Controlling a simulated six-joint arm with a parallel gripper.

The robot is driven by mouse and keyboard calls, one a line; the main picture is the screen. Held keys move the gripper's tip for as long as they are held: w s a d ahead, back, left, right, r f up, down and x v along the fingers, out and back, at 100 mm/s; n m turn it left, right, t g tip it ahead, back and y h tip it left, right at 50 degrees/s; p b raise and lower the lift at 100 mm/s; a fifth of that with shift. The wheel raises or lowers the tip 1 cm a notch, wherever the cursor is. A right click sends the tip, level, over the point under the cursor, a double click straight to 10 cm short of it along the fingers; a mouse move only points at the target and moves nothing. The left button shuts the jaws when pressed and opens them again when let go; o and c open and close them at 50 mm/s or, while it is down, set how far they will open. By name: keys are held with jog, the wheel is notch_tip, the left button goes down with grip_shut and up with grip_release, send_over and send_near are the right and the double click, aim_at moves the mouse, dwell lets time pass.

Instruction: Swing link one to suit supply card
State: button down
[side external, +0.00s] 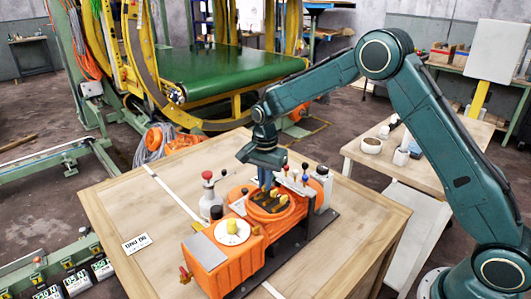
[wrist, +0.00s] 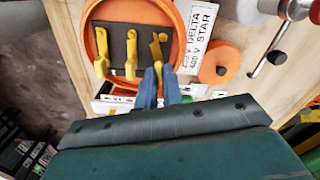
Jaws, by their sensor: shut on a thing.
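My gripper (side external: 266,182) reaches down over the round orange housing (side external: 270,207) of the machine on the bench. In the wrist view, the housing (wrist: 88,40) holds a black plate (wrist: 117,68) with three yellow links. The left link (wrist: 102,45) and middle link (wrist: 131,50) stand roughly parallel. My blue fingers (wrist: 160,72) are shut on the lower part of the right link (wrist: 156,45). A white plate (wrist: 197,38) beside the housing reads 230 V DELTA, 400 V STAR. A white card (side external: 136,243) lies on the bench; its text is not readable.
An orange block with a yellow knob (side external: 232,227) on a white dial stands in front of the housing. A white and red bottle-like part (side external: 209,195) and several coloured levers stand close around it. The bench's left side (side external: 120,205) is mostly clear.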

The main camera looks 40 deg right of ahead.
jog(key=n, duration=0.7)
jog(key=shift+a, duration=0.1)
jog(key=n, duration=0.7)
dwell(0.4)
jog(key=c, duration=1.5)
grip_release()
jog(key=shift+c, duration=0.2)
jog(key=shift+r, duration=0.1)
notch_tip(320, 180, up, 14)
jog(key=shift+f, duration=0.2)
jog(key=shift+r, duration=0.1)
